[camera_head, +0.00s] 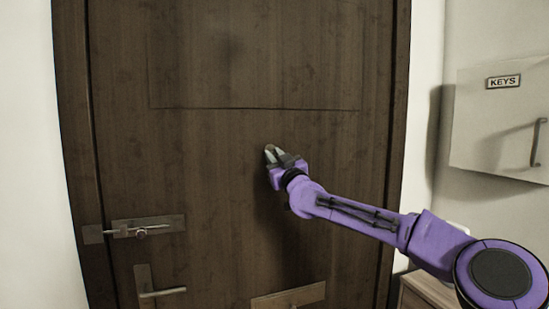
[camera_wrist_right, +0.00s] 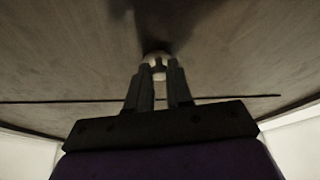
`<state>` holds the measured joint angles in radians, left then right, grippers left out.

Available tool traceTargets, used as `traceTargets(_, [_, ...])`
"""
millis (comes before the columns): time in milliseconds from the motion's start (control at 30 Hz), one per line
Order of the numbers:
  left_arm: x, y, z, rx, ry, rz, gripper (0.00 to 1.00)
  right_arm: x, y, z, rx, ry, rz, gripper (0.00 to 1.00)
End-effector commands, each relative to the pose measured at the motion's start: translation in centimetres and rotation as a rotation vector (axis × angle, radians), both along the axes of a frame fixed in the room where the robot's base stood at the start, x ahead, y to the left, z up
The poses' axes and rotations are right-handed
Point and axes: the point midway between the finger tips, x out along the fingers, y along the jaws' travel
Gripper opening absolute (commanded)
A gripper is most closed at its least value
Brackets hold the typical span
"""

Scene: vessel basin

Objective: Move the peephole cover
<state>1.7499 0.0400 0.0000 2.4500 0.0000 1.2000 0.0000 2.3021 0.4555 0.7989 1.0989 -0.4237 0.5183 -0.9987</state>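The peephole cover is a small pale round piece (camera_wrist_right: 155,57) on the dark wooden door, seen at the tips of my right gripper in the wrist view. In the head view a small pale piece (camera_head: 269,149) shows at the fingertips, against the middle of the door. My right gripper (camera_wrist_right: 158,72) points at the door, with one finger on each side of the lower part of the round piece. A narrow gap shows between the fingers. I cannot tell whether they press on the piece. The peephole itself does not show. My left gripper is out of view.
The door (camera_head: 200,170) fills the middle. It carries a metal latch (camera_head: 142,229) and a lever handle (camera_head: 160,292) at lower left, and a plate (camera_head: 288,298) low down. A white key cabinet (camera_head: 500,120) hangs at right, above a wooden cabinet (camera_head: 430,288).

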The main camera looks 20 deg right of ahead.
Motion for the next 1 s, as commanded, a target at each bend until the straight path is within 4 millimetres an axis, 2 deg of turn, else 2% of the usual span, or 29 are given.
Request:
traceTargets(367, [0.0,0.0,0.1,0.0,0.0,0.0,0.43,0.0,0.4,0.1,0.09,0.002,0.0,0.0])
traceTargets(667, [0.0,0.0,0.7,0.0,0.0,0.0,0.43,-0.1,1.4,0.5,0.332,0.009,0.0,0.0])
traceTargets(1000, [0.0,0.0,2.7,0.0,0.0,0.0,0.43,-0.1,2.5,1.3,0.658,0.021,0.0,0.0])
